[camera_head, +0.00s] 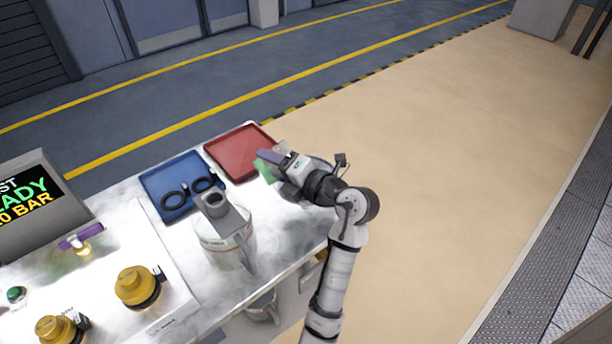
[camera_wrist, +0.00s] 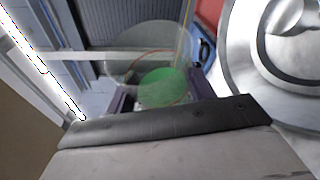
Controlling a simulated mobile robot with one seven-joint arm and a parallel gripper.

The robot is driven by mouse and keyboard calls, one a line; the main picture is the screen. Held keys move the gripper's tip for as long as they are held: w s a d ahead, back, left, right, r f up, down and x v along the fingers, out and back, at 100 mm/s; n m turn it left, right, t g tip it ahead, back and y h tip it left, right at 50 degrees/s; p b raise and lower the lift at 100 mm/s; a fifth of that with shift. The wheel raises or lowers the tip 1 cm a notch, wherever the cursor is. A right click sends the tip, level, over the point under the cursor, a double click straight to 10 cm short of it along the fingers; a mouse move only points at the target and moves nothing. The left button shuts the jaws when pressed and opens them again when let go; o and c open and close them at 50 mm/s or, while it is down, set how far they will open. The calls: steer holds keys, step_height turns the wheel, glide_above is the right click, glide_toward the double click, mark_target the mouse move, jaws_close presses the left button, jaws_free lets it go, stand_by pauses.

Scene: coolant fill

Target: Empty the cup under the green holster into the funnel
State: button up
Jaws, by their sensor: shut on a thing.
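My gripper (camera_head: 268,163) is shut on a clear cup with green in it (camera_head: 264,173), at the far right end of the bench near the red tray. In the wrist view the see-through cup (camera_wrist: 145,45) sits between the dark purple fingers (camera_wrist: 122,103), with a round green patch inside. I cannot tell how far the cup is tilted. A round grey metal thing (camera_wrist: 240,70) fills the right of the wrist view, close to the cup; it may be the funnel, but I cannot tell. I see no green holster.
A pale canister (camera_head: 222,245) with a grey square top with a round opening (camera_head: 215,204) stands on the bench. Behind it are a blue tray (camera_head: 155,180) with two black rings and a red tray (camera_head: 240,140). Yellow knobs (camera_head: 135,284) and a display (camera_head: 40,200) stand left.

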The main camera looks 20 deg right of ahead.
steer(key=shift+w+d+f+m+t, duration=0.15)
steer(key=shift+d+f+m+t, duration=0.15)
steer(key=shift+d+m, duration=0.45)
stand_by(0.7)
steer(key=shift+d+r+m+y, duration=0.15)
steer(key=shift+r+m+y, duration=0.25)
steer(key=shift+m, duration=0.35)
stand_by(0.6)
